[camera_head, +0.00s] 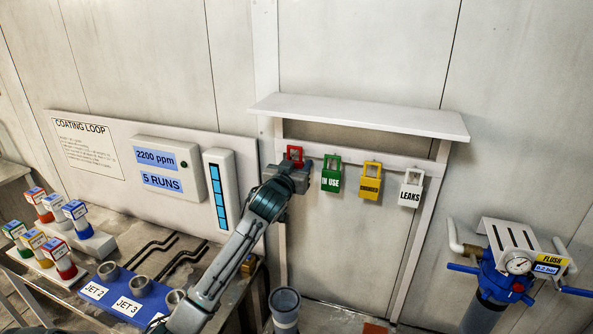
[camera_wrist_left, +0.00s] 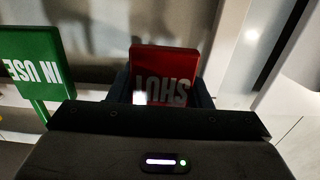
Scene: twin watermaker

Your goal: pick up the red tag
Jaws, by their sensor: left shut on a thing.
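The red tag (camera_head: 295,154) is at the left end of a row of tags on the rail under the white shelf. In the head view only its top part shows above my left gripper (camera_head: 291,170); the gripper hides the rest. In the left wrist view the red tag (camera_wrist_left: 165,75) stands between my gripper's fingers (camera_wrist_left: 162,90), its lettering upside down. My left gripper is shut on the red tag. I cannot tell whether the tag still hangs on its peg. My right gripper is not in view.
A green tag (camera_head: 331,174), a yellow tag (camera_head: 370,181) and a white tag (camera_head: 411,188) hang to the right on the rail (camera_head: 400,160). The shelf (camera_head: 360,117) juts out above them. A grey cylinder (camera_head: 285,306) stands below. A blue filter unit (camera_head: 497,280) is at right.

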